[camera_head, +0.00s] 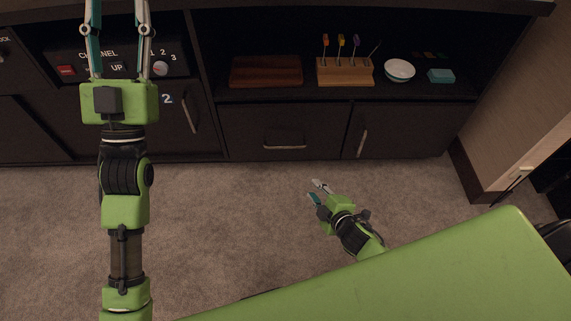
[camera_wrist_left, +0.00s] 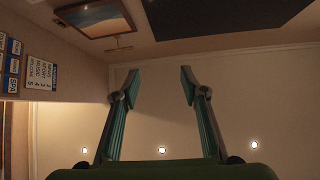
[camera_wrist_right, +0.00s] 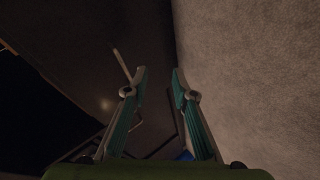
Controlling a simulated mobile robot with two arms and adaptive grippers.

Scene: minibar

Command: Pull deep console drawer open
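The dark console has a wide drawer front (camera_head: 260,131) in its lower middle, with a horizontal metal handle (camera_head: 284,146). The drawer looks closed, its front level with its neighbours. My right gripper (camera_head: 315,191) is low over the carpet, in front of the console and below-right of the handle in the head view. It is open and empty, apart from the handle. The right wrist view shows its parted fingers (camera_wrist_right: 158,76) and a pale bar-like handle (camera_wrist_right: 122,64) on a dark panel; I cannot tell which handle. My left gripper (camera_wrist_left: 160,78) is raised, open and empty.
A cabinet door with a vertical handle (camera_head: 362,143) is right of the drawer; another handled door (camera_head: 190,108) is left. The shelf above holds a brown wooden box (camera_head: 266,71), a wooden stand (camera_head: 345,73) and a white bowl (camera_head: 399,70). The carpet (camera_head: 240,205) in front is clear.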

